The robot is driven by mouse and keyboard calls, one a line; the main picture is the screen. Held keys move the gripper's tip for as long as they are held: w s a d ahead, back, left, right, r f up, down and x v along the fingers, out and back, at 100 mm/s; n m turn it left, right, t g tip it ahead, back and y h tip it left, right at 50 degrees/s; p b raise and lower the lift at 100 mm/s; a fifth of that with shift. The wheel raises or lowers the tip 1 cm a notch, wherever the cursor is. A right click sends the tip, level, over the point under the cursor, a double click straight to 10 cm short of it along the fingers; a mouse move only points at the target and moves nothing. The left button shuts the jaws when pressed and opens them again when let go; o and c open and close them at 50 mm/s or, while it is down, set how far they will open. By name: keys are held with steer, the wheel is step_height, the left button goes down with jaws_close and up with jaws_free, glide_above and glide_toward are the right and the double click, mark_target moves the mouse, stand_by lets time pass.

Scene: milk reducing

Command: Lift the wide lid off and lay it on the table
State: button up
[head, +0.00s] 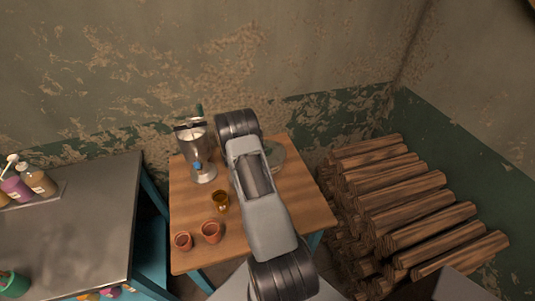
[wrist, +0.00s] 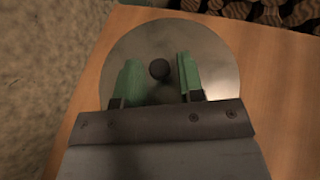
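The wide lid (wrist: 212,62) is a round, grey, shiny disc with a small black knob (wrist: 159,69) at its middle. In the head view the lid (head: 277,153) shows only in part, to the right of my arm. What lies under it is hidden, so I cannot tell what it rests on. My gripper (wrist: 157,68) is above the lid, its two green fingers apart, one on each side of the knob. Gaps show between the fingers and the knob. In the head view my arm hides the gripper.
The wooden table (head: 278,232) holds a metal apparatus (head: 204,174), an amber cup (head: 221,201) and two terracotta pots (head: 210,232) left of my arm. Bare wood lies at the front right. A steel bench (head: 75,225) stands left; stacked logs (head: 410,205) lie right.

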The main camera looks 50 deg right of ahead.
jaws_close()
